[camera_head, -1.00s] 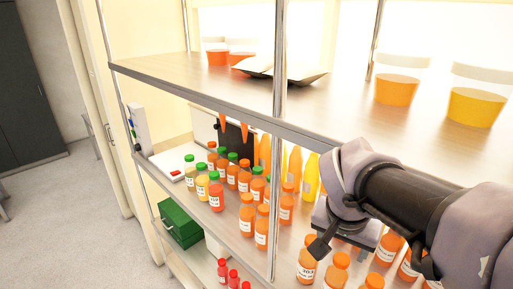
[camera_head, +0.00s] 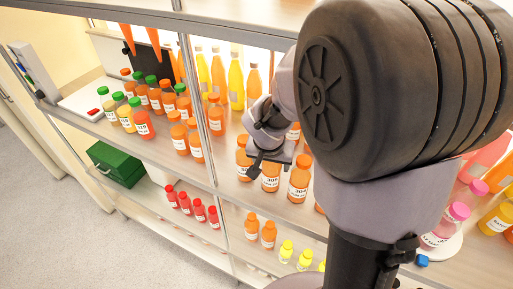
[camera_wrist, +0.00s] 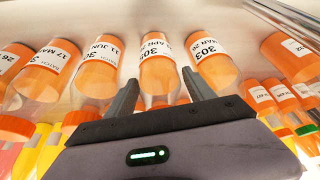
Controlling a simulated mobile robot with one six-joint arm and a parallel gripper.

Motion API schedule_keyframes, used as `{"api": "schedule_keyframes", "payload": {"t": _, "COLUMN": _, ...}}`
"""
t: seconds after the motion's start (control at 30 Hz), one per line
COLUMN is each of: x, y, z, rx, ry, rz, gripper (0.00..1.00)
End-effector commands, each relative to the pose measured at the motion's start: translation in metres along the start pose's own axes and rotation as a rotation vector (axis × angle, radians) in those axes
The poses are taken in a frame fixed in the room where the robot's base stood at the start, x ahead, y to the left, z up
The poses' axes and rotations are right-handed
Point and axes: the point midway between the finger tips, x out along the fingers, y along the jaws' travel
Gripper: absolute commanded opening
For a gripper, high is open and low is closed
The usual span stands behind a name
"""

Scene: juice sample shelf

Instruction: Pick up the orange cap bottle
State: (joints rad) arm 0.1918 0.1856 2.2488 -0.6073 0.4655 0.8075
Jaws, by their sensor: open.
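Several orange cap bottles with white labels stand on the middle shelf. In the head view, one (camera_head: 299,181) stands just right of my gripper (camera_head: 262,165), and another (camera_head: 270,180) is partly behind it. In the wrist view, my gripper (camera_wrist: 160,90) is open, with a finger on each side of one orange bottle (camera_wrist: 158,70). Another orange bottle (camera_wrist: 212,66) is beside the right finger, and one (camera_wrist: 98,72) is left of the left finger. The bottles appear cap-down in this view. No contact is visible; how deep the fingers reach between the bottles is unclear.
The upper shelf edge (camera_head: 140,13) runs above the bottles, and a metal post (camera_head: 197,90) stands left of my gripper. Green-capped bottles (camera_head: 142,121) stand farther left. Small red bottles (camera_head: 185,203) and yellow bottles (camera_head: 286,250) stand on the lower shelf.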

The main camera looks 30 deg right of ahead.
Motion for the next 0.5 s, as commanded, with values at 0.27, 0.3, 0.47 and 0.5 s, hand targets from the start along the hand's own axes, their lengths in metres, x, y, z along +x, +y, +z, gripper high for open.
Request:
{"api": "schedule_keyframes", "payload": {"t": 0.27, "x": -0.0010, "y": -0.0001, "z": -0.0002, "rx": 0.000, "ry": 0.000, "rz": 0.000, "gripper": 0.27}}
{"api": "schedule_keyframes", "payload": {"t": 0.3, "x": -0.0009, "y": -0.0001, "z": -0.0002, "rx": 0.000, "ry": 0.000, "rz": 0.000, "gripper": 0.19}}
{"api": "schedule_keyframes", "payload": {"t": 0.47, "x": -0.0010, "y": -0.0001, "z": -0.0003, "rx": 0.000, "ry": 0.001, "rz": 0.000, "gripper": 0.00}}
{"api": "schedule_keyframes", "payload": {"t": 0.5, "x": -0.0010, "y": -0.0001, "z": -0.0002, "rx": 0.000, "ry": 0.001, "rz": 0.000, "gripper": 0.00}}
